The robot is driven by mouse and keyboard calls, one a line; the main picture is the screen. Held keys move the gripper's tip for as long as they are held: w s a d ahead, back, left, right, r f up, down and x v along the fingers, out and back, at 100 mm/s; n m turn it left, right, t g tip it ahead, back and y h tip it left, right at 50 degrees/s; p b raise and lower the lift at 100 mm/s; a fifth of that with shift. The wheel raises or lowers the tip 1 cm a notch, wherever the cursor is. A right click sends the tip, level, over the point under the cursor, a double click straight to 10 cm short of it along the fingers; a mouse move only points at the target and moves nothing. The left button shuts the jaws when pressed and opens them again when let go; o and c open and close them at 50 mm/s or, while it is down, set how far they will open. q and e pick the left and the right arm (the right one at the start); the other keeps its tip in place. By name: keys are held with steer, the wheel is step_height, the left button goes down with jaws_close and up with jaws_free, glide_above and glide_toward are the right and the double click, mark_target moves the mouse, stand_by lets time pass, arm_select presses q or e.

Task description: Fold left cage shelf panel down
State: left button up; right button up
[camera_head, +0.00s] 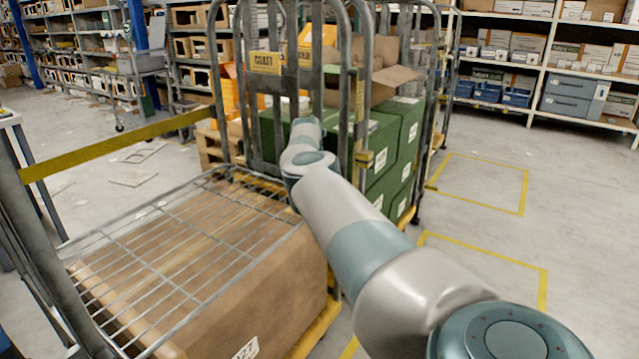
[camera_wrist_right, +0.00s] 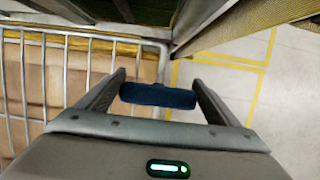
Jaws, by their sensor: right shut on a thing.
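The left cage's shelf panel (camera_head: 170,238) is a grey wire grid. It lies roughly level over a large cardboard box in the left cage, near its top. In the right wrist view the grid (camera_wrist_right: 100,36) and its corner show just ahead of my gripper. My right gripper (camera_wrist_right: 158,88) is shut on a dark blue bar (camera_wrist_right: 158,96) that lies across between its fingers. I cannot tell how the bar joins the panel. In the head view my right arm reaches to the panel's far right end and hides the gripper. My left gripper is not in view.
The cardboard box (camera_head: 270,275) fills the left cage under the panel. A yellow bar (camera_head: 120,145) crosses the cage's left side. Behind stands another cage with green boxes (camera_head: 385,140). Floor with yellow markings (camera_head: 485,205) is free at right. Shelves line the back.

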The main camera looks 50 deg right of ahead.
steer(key=shift+s+a+f, duration=0.1)
steer(key=shift+a+f, duration=0.2)
steer(key=shift+f, duration=0.3)
steer(key=o, duration=1.4)
steer(key=shift+d+f, duration=0.1)
steer(key=shift+f, duration=0.05)
steer(key=shift+d+f, duration=0.15)
steer(key=shift+f, duration=0.05)
steer(key=shift+r, duration=1)
steer(key=v, duration=1.6)
steer(key=shift+f, duration=0.1)
